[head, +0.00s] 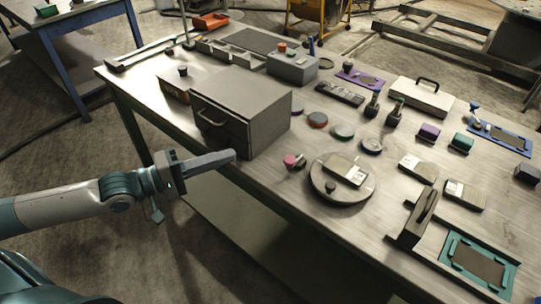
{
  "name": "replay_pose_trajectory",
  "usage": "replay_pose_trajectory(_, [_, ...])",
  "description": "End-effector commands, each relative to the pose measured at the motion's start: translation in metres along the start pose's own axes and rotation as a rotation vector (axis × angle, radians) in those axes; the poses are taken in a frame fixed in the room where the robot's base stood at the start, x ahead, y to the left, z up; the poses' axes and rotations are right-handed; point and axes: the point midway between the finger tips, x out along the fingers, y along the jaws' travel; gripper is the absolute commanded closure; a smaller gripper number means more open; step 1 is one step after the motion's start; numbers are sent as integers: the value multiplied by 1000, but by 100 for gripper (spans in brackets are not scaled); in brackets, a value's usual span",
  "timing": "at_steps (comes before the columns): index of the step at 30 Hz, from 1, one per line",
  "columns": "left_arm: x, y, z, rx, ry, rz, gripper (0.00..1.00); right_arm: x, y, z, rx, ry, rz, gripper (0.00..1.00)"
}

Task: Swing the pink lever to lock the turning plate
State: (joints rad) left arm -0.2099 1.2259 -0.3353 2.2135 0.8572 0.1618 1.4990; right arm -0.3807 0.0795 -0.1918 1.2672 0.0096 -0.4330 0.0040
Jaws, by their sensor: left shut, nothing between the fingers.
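The turning plate (327,193) is a round grey disc on the workbench, right of centre in the head view. A small box-like part with a pale label (343,170) sits on it, and a dark knob (330,187) stands near its front edge. The pink lever (290,160) has a round pink knob and lies at the plate's upper left edge; its arm is too small to make out fully. My left gripper (232,155) is shut and empty, in front of the grey drawer box and left of the pink lever, apart from it. My right gripper is not in view.
The grey drawer box (245,100) with a handle stands close behind my left gripper. Several round discs (343,131) lie behind the plate. A dark upright holder (418,215) and a teal tray (447,262) are to the right. The bench's front strip is bare.

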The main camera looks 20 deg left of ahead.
Motion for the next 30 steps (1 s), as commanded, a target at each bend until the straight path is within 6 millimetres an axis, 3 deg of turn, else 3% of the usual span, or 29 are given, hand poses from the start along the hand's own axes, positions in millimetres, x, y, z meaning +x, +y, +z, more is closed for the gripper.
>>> replay_pose_trajectory(11, [21,1,0,-1,1,5,100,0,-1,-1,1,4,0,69])
replay_pose_trajectory(30, [90,2,0,0,0,3,100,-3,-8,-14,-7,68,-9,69])
